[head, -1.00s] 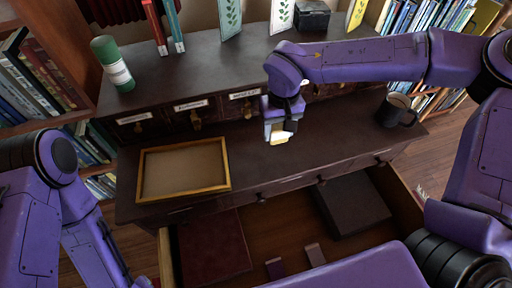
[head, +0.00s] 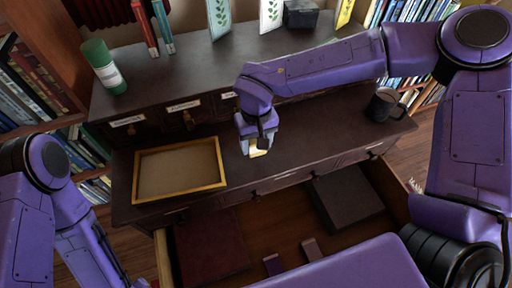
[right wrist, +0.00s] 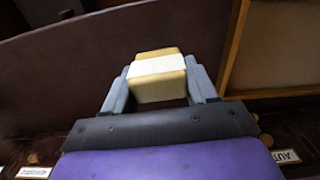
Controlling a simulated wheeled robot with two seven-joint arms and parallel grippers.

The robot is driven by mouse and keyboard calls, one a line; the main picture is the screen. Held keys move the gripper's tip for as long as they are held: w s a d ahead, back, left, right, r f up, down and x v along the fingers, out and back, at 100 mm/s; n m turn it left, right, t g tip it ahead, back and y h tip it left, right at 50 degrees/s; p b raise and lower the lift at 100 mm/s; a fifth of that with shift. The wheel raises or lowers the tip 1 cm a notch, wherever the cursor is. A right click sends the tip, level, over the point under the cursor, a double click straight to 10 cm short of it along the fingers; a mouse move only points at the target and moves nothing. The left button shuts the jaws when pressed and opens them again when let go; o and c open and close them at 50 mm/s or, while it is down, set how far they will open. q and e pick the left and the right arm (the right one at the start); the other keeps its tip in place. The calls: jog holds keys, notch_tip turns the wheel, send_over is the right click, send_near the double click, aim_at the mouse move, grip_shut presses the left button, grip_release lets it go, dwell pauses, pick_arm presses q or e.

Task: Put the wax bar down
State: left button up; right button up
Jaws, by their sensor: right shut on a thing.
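My right gripper (head: 257,148) is shut on the wax bar (head: 258,153), a small pale-yellow block, over the desk top to the right of the tray. In the right wrist view the wax bar (right wrist: 158,80) sits between the two grey fingers (right wrist: 160,88), with a white band across it. The shallow tray (head: 221,165) with a yellow wooden rim and tan floor lies on the desk, and no object shows in it. My left arm shows at the lower left, but its gripper is out of view.
The dark desk (head: 310,130) has clear top around the gripper. A dark mug (head: 381,106) stands at its right end. Below the front edge, an open drawer (head: 290,235) holds a dark box (head: 343,198) and small items. A green-and-white cylinder (head: 104,68) stands on the upper shelf.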

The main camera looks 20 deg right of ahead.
jog(key=shift+w+d+f, duration=0.1)
jog(key=shift+w+f, duration=0.2)
jog(key=shift+f, duration=0.05)
jog(key=f, duration=0.4)
jog(key=shift+w+d, duration=0.1)
jog(key=shift+w, duration=0.3)
jog(key=o, duration=0.9)
jog(key=shift+f, duration=0.15)
jog(key=shift+o, duration=0.2)
notch_tip(320, 180, up, 12)
jog(key=shift+r+p, duration=0.25)
jog(key=shift+p, duration=0.2)
